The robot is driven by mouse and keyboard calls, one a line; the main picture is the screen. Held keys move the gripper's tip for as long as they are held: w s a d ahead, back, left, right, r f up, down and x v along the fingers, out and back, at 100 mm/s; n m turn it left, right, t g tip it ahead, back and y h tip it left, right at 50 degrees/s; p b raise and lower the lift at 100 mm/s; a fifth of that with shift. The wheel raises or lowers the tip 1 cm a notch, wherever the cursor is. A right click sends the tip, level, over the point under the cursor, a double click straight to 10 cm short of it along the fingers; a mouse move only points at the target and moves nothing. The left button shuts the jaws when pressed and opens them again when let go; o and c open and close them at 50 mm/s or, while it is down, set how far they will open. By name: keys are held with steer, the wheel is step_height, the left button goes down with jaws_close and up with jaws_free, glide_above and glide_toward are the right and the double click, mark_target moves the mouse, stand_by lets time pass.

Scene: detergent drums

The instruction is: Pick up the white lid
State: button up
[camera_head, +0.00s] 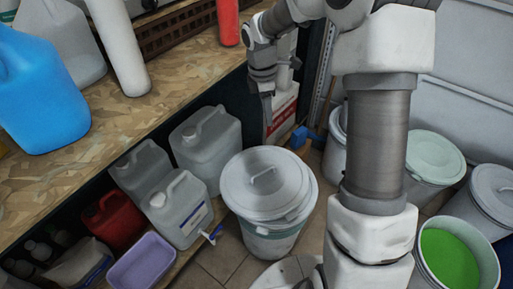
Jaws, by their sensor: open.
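A white lid (262,186) with a raised grip sits on a pale drum (272,238) in the middle of the floor. My gripper (268,118) points down above and behind this lid, beside the workbench edge. It is open and apart from the lid, with no object seen in it; its fingertips are small in view. Another pale, slightly green lid (436,157) covers a drum at the right. A grey-white lid (497,188) covers another drum at the far right edge.
A wooden workbench (165,110) at left carries a blue jug (38,100) and a white cylinder (118,45). Grey canisters (207,145), a red canister (113,222) and a purple tub (143,264) stand below. An open drum of green contents (449,258) is at lower right.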

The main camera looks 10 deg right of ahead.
steer(key=w+f+n+g+b, duration=0.1)
steer(key=w+f+n+b, duration=0.25)
steer(key=f, duration=1.05)
steer(key=b, duration=0.3)
glide_above(263, 171)
steer(key=shift+n+y, duration=0.4)
steer(key=shift+n, duration=0.05)
steer(key=f, duration=1.2)
steer(key=shift+w+f, duration=0.1)
steer(key=shift+w, duration=0.3)
steer(key=shift+s+d+f+b, duration=0.1)
steer(key=shift+f+b, duration=0.6)
steer(key=shift+f, duration=0.8)
steer(key=shift+s+f+b, duration=0.1)
steer(key=shift+f+b, duration=0.55)
steer(key=shift+f, duration=0.8)
steer(key=shift+r, duration=0.1)
jaws_close()
